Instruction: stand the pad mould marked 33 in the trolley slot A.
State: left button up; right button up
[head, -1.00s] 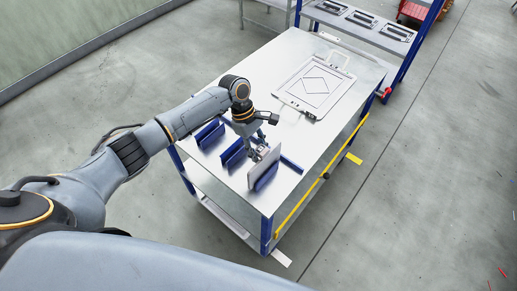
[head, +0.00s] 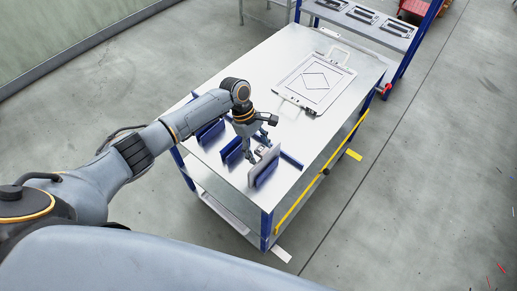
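A flat grey plate (head: 263,161), which looks like a pad mould, stands nearly upright at the near end of the trolley top (head: 283,199), against a blue slot holder. No number or slot letter is legible. My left gripper (head: 263,150) is at the plate's upper left edge, pointing down. Its fingers are small and overlap the plate's edge, so whether they grip it is unclear. Two more blue holders, a middle one (head: 232,151) and a left one (head: 209,132), stand on the trolley beside it. My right gripper is out of view.
A white framed board with a diamond outline (head: 314,82) lies at the trolley's far end. A blue rack (head: 372,27) with several dark-and-grey plates stands behind. A yellow bar (head: 300,208) runs along the trolley's right side. Floor to the right is clear.

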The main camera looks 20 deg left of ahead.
pick_arm(q)
jog(key=v, duration=1.2)
dwell(0.6)
